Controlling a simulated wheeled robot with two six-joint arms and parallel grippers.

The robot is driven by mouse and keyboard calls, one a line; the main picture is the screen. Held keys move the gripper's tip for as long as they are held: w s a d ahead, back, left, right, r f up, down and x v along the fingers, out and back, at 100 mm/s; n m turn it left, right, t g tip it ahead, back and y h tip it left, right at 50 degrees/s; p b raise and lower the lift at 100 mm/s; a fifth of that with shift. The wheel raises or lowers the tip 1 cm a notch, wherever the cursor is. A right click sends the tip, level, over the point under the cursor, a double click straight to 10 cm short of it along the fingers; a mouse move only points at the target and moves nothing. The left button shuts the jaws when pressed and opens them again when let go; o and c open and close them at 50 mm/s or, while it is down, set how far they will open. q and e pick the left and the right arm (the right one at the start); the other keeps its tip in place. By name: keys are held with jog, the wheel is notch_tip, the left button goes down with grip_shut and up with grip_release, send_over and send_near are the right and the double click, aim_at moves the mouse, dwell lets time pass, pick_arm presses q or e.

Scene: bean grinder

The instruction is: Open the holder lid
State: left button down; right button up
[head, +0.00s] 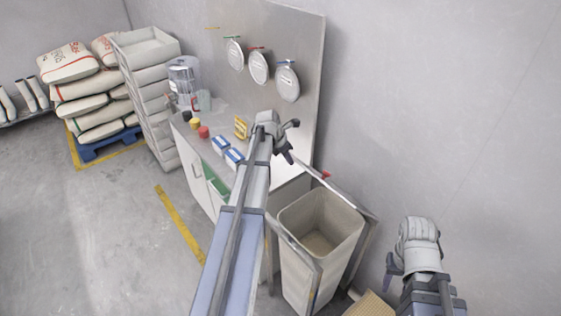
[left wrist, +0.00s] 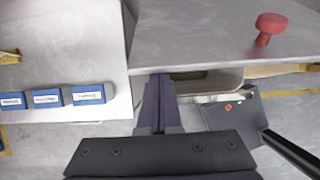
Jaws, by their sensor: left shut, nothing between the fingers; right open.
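A beige bin-like holder (head: 290,262) stands in a metal frame right of the counter; its top looks open in the head view. In the left wrist view, a flat grey metal plate (left wrist: 205,30) with a red knob (left wrist: 268,27) lies beside the beige rim (left wrist: 215,82). It may be the lid; I cannot tell for sure. A small red part (head: 326,174) shows behind the bin in the head view. My left gripper (head: 288,157) is shut and empty above the counter's right end, and its closed fingers (left wrist: 158,98) point toward the plate's edge. My right gripper (head: 391,270) is open, right of the bin.
Blue-and-white boxes (head: 234,158) and coloured jars (head: 203,132) stand on the counter. Round discs (head: 258,67) hang on the metal back panel. Stacked crates (head: 150,85) and sacks (head: 85,90) stand farther left.

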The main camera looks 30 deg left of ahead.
pick_arm(q)
jog(key=w+d+r+p, duration=0.3)
jog(key=w+r+p, duration=0.1)
jog(key=w, duration=0.4)
jog(key=w+d+r+p, duration=0.2)
jog(key=w+r+p, duration=0.2)
jog(key=w, duration=0.4)
jog(key=shift+d+r, duration=0.4)
jog(key=shift+r, duration=0.1)
jog(key=shift+r, duration=0.1)
